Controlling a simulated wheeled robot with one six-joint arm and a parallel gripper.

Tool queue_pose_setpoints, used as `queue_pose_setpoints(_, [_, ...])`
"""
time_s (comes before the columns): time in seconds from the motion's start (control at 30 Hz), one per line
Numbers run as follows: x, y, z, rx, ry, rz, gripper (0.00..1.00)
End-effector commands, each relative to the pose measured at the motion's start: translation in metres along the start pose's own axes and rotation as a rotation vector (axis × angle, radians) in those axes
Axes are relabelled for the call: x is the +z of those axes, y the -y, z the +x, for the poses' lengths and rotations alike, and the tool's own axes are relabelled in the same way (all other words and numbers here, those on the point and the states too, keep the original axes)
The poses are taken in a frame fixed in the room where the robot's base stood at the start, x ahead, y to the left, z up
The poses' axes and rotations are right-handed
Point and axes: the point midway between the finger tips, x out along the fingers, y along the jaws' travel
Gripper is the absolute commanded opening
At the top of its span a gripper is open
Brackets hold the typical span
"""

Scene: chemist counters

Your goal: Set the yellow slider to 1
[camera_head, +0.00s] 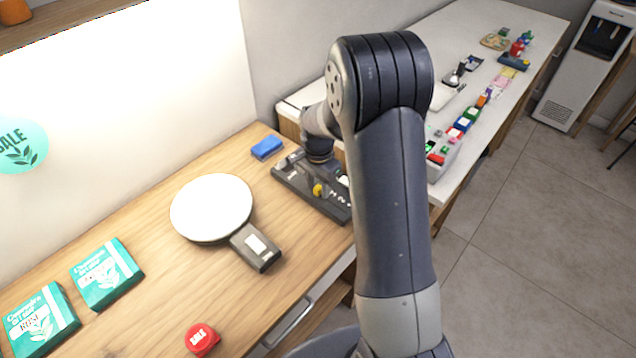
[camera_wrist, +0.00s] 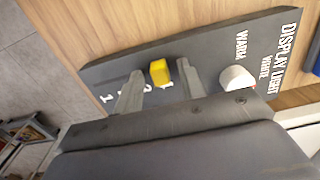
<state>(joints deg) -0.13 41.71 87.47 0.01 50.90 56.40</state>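The yellow slider (camera_wrist: 159,71) is a small block-shaped knob on a dark control panel (camera_wrist: 205,52). The panel carries the white words DISPLAY LIGHT, WHITE and WARM. A row of white digits runs below the slider in the wrist view; a 1 shows at its left end, and the others are partly hidden by my fingers. My gripper (camera_wrist: 158,72) is open, with one finger on each side of the slider and a visible gap to both. In the head view the yellow slider (camera_head: 317,189) shows on the panel (camera_head: 292,182), below my wrist.
A white round knob (camera_wrist: 237,78) stands on the panel right of my fingers. A blue block (camera_head: 267,148) lies behind the panel.

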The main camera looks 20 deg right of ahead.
Motion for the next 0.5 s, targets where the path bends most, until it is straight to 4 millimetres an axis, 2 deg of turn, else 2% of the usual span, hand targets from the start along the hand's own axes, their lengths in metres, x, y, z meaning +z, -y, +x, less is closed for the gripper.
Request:
queue_pose_setpoints(0.27, [-0.0002, 0.0003, 0.0013, -0.001, -0.001, 0.000, 0.38])
queue_pose_setpoints(0.5, [-0.0002, 0.0003, 0.0011, -0.001, -0.001, 0.000, 0.19])
